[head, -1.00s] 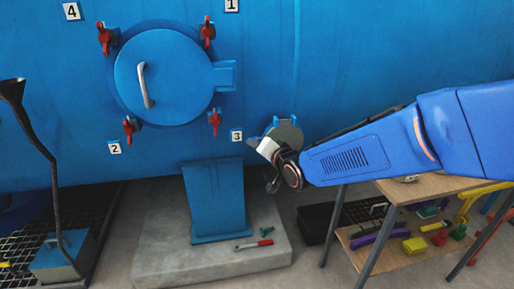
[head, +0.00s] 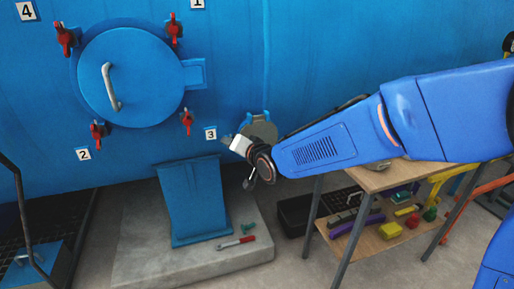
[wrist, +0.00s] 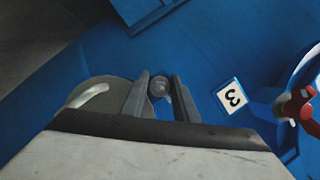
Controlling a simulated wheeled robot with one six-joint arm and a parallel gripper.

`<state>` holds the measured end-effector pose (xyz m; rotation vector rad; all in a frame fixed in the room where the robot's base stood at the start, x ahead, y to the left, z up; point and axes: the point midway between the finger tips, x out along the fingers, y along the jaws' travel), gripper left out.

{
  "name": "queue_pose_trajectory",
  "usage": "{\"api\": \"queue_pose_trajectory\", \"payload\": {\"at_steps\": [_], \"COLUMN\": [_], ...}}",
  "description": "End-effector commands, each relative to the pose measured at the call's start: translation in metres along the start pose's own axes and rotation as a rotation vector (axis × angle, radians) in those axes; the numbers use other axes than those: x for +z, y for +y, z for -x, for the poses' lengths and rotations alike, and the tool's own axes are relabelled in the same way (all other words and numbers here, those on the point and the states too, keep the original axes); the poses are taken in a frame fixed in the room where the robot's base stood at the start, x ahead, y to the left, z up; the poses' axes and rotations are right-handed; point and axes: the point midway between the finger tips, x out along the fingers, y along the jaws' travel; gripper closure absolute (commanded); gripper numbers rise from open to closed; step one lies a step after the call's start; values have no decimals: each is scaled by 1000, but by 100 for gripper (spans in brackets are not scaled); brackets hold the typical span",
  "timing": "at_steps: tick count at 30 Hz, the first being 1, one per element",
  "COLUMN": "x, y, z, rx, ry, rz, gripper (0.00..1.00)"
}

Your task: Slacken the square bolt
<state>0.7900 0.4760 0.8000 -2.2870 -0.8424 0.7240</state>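A small grey bolt (wrist: 160,87) stands out from the blue wall in the wrist view, left of the label 3. Its head is small and dim, so I cannot tell whether it is square. My gripper (wrist: 160,79) is open, with one grey finger on each side of the bolt in the picture. I cannot tell whether the fingers reach around it or stop short of it. In the head view my gripper (head: 232,141) is at the wall, just right of the label 3, and my wrist hides the bolt.
A grey round cover (head: 262,129) is beside my gripper; the wrist view shows a pale handle on it. The round blue door (head: 130,78) has red clamps around it. A blue pedestal (head: 193,200) stands below. A wooden table (head: 420,177) is under my arm.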

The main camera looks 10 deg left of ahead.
Motion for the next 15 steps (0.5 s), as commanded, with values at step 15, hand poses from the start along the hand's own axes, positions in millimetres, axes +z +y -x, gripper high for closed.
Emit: {"api": "queue_pose_trajectory", "payload": {"at_steps": [15], "x": [-1], "y": [2], "z": [0], "rx": [-54], "ry": [3], "rz": [-136], "gripper": [70]}}
